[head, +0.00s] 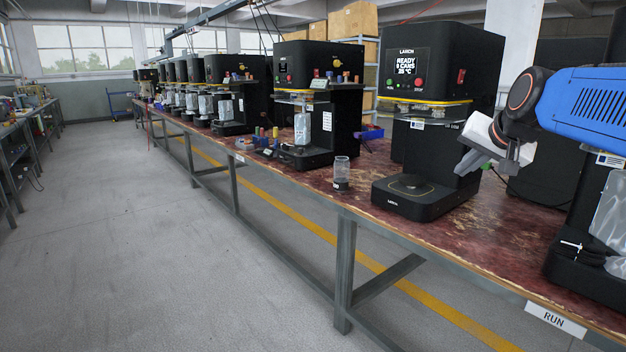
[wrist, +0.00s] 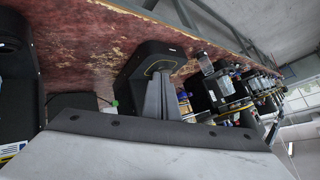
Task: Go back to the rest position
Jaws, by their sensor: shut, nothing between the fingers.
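My gripper (head: 464,167) is in the right part of the head view, at the end of my blue arm. It is in front of the lower body of the nearest full seamer (head: 447,60), above the red bench top. In the wrist view my gripper (wrist: 161,96) shows its two grey fingers side by side, shut with nothing between them. The seamer's black base plate (head: 412,197) is below and to the left of the gripper and is empty. I cannot tell whether the gripper touches the machine.
A clear can (head: 341,173) stands on the worn red bench (head: 345,196), left of the base plate. More seamers (head: 308,80) line the bench into the distance. Another machine base (head: 585,262) with a clear bag is at right. The floor (head: 130,230) at left is clear.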

